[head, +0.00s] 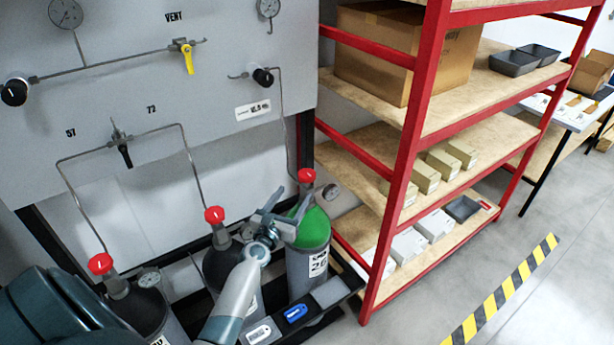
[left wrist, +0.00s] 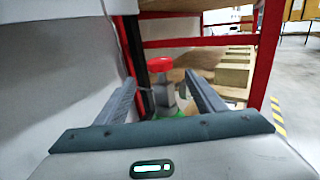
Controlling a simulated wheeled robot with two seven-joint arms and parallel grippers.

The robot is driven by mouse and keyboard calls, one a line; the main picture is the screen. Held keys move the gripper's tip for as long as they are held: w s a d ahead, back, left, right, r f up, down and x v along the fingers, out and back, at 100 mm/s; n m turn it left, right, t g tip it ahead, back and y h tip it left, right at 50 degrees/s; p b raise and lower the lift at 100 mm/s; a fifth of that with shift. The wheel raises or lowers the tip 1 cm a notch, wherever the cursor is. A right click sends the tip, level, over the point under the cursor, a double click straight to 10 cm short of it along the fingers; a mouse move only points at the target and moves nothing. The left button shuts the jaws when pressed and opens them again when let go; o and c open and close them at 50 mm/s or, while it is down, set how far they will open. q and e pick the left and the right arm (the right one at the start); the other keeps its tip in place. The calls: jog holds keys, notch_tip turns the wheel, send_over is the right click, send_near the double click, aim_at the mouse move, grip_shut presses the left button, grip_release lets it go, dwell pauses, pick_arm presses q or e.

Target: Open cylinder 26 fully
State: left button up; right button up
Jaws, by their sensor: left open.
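Cylinder 26 (head: 308,256) stands upright at the right end of the row, grey with a green shoulder and a label reading 26. Its red valve knob (head: 306,175) tops a metal valve with a small gauge beside it. In the left wrist view the red knob (left wrist: 160,64) shows between and beyond the fingers, with the green shoulder below. My left gripper (head: 296,201) is open and empty, its fingertips just short of the valve in the head view. I cannot tell whether they touch it. My right gripper is not in view.
Two dark cylinders with red knobs (head: 214,214) (head: 101,263) stand to the left. A grey panel (head: 220,100) with gauges, pipes and valves rises behind. A red-framed shelf (head: 410,140) with boxes stands close on the right.

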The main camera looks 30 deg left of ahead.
aim_at(304, 181)
pick_arm(q)
jog(key=w, duration=0.3)
jog(key=w+a+b, duration=0.1)
jog(key=w, duration=0.3)
jog(key=w+a+b, duration=0.1)
jog(key=w, duration=0.3)
jog(key=shift+w+a, duration=0.15)
jog(key=shift+w, duration=0.1)
jog(key=c, duration=1.1)
